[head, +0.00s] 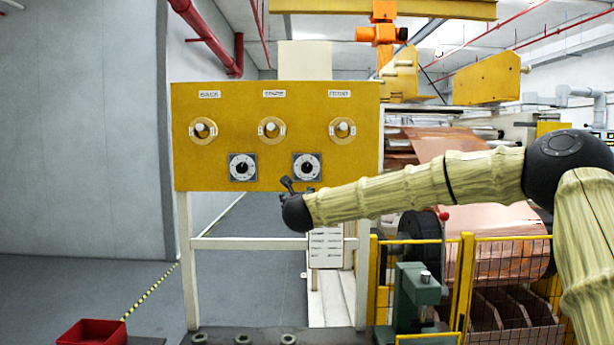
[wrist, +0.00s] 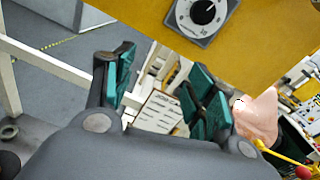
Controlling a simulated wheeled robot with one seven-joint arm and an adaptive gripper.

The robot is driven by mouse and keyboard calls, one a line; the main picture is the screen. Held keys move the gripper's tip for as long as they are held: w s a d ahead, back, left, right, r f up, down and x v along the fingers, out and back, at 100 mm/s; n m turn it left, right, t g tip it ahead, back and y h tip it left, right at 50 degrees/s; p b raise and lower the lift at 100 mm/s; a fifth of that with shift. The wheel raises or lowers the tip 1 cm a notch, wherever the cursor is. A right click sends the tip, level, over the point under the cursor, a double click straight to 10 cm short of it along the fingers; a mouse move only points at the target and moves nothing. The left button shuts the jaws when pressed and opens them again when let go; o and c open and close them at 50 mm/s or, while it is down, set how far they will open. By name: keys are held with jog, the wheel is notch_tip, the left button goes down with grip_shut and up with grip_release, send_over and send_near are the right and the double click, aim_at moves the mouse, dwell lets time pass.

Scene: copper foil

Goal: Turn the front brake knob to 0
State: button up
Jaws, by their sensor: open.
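A yellow panel (head: 275,105) carries two square dials with black round knobs, a left one (head: 242,167) and a right one (head: 306,167). I cannot read which is the front brake knob. My gripper (head: 287,184) is in front of the panel's lower edge, just below and left of the right dial. In the wrist view, my gripper (wrist: 160,85) is open, its teal-padded fingers apart with nothing between them. One dial (wrist: 201,12) shows there at the top, beyond the fingers and apart from them. Its pointer setting is too small to read surely.
Three labelled selector switches, including the middle one (head: 271,130), sit above the dials. White legs (head: 190,260) hold up the panel. A yellow fence (head: 465,280) and copper rolls stand at right. A red bin (head: 92,332) is on the lower left. The floor at left is mostly clear.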

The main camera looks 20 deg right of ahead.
aim_at(307, 169)
notch_tip(307, 169, up, 8)
jog(key=d+m+h, duration=0.1)
jog(key=d+m, duration=0.2)
jog(key=p+x, duration=0.5)
jog(key=x, duration=0.5)
jog(key=shift+w+f+p, duration=0.1)
jog(key=shift+w+p, duration=0.15)
jog(key=shift+p, duration=0.15)
jog(key=c, duration=1)
